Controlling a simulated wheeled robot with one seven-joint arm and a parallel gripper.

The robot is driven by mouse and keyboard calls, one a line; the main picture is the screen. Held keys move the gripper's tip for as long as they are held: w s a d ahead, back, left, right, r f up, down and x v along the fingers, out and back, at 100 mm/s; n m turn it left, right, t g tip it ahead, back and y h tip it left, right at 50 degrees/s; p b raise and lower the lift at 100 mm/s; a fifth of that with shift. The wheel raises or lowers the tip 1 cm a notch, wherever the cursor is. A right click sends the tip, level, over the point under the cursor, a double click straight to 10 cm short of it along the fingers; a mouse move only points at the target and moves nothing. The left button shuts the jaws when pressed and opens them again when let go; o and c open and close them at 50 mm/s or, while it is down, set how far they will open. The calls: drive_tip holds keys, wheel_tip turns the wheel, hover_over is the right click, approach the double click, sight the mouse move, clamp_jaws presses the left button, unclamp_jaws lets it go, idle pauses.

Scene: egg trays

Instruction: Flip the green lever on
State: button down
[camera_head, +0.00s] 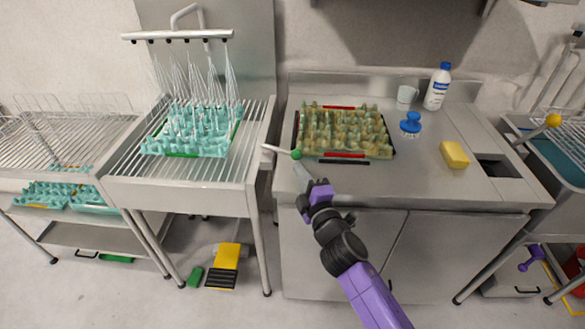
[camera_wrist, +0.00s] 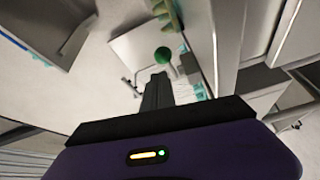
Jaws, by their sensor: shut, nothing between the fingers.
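The green lever has a round green knob (camera_head: 296,154) on a pale rod (camera_head: 276,149). It sticks out to the right from the front right corner of the wash rack. My gripper (camera_head: 300,172) is shut and empty, just below the knob in the head view. In the wrist view the green knob (camera_wrist: 163,55) is just beyond the tips of my shut gripper (camera_wrist: 160,76). I cannot tell whether they touch.
The wash rack (camera_head: 190,185) holds a teal egg tray (camera_head: 190,145) under spraying water. A dirty egg tray (camera_head: 345,132) lies on the steel counter (camera_head: 420,185). A yellow sponge (camera_head: 454,155), blue brush (camera_head: 410,124) and white bottle (camera_head: 437,88) stand to the right. A yellow pedal (camera_head: 226,262) is on the floor.

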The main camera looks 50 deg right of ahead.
drive_tip(key=s+d, duration=0.2)
drive_tip(key=s, duration=0.4)
drive_tip(key=shift+d+f, duration=0.15)
drive_tip(key=shift+f, duration=0.05)
idle(0.4)
drive_tip(key=s+a+r+m+t+y, duration=0.1)
drive_tip(key=s+a+m+y, duration=0.15)
drive_tip(key=a, duration=0.45)
drive_tip(key=s+a+r+m+t+y, duration=0.1)
drive_tip(key=s+a+m+y, duration=0.2)
drive_tip(key=a, duration=0.5)
drive_tip(key=s+a+m+g+y, duration=0.3)
drive_tip(key=s+a+m+y, duration=0.1)
drive_tip(key=s+a, duration=1.1)
drive_tip(key=s, duration=0.4)
drive_tip(key=shift+s+a, duration=0.15)
drive_tip(key=shift+s, duration=0.05)
